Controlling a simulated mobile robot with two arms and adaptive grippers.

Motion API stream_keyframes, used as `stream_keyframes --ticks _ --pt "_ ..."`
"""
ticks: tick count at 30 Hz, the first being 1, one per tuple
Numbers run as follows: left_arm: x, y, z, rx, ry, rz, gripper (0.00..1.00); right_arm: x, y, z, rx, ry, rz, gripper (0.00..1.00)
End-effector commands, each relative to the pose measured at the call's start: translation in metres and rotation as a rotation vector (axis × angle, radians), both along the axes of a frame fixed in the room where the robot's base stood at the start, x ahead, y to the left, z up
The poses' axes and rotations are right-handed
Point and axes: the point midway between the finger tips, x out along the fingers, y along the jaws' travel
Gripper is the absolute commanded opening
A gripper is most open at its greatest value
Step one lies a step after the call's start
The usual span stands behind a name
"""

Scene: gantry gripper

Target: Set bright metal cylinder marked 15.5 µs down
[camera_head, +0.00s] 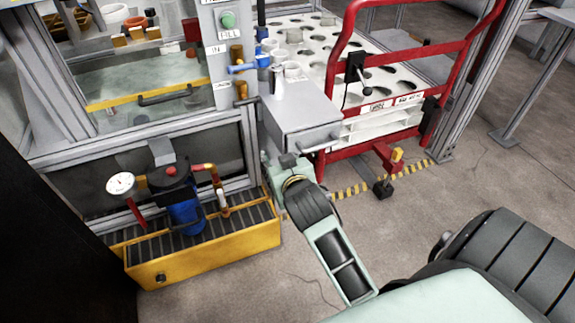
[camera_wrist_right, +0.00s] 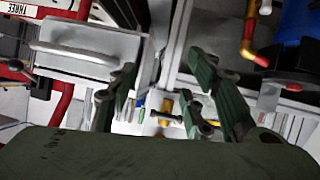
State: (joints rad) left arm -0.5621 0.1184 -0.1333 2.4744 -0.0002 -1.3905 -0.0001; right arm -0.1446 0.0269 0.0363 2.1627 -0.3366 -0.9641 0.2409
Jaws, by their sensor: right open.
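My right gripper (camera_head: 274,160) is at the front left corner of the grey box with a drawer (camera_head: 300,118), seen from above and behind. In the right wrist view its two dark green fingers (camera_wrist_right: 165,75) stand wide apart with nothing between them. A small bright metal cylinder (camera_head: 277,82) stands upright on the box's back left part, apart from the gripper. No 15.5 µs marking is readable on either. My left gripper is not in view.
A red-framed cart (camera_head: 345,60) holds the rack. A yellow tray (camera_head: 205,258) with a blue pump (camera_head: 184,205) and a gauge (camera_head: 121,184) is at the left. Coloured valves (camera_head: 240,68) stick out beside the box. The box's front top is clear.

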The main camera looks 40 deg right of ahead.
Motion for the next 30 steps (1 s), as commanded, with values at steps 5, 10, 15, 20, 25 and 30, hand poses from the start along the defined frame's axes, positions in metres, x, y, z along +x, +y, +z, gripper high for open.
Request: stream_keyframes --ticks 5,10,15,20,25,30 --pt "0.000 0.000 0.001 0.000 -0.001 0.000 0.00 -0.120 0.074 -0.072 0.068 0.363 0.230 0.46" --pt "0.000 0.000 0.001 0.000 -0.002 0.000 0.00 -0.191 0.114 -0.092 0.113 0.550 0.380 0.46" --pt "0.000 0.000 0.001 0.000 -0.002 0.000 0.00 -0.210 0.124 -0.095 0.126 0.596 0.420 0.46" --pt "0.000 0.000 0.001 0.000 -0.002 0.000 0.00 -0.209 0.123 -0.095 0.126 0.595 0.419 0.46" --pt "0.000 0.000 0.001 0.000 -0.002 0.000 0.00 -0.208 0.123 -0.095 0.125 0.594 0.417 0.46" --pt "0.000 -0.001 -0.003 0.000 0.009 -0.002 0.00 -0.207 0.123 -0.096 0.126 0.599 0.415 0.46"
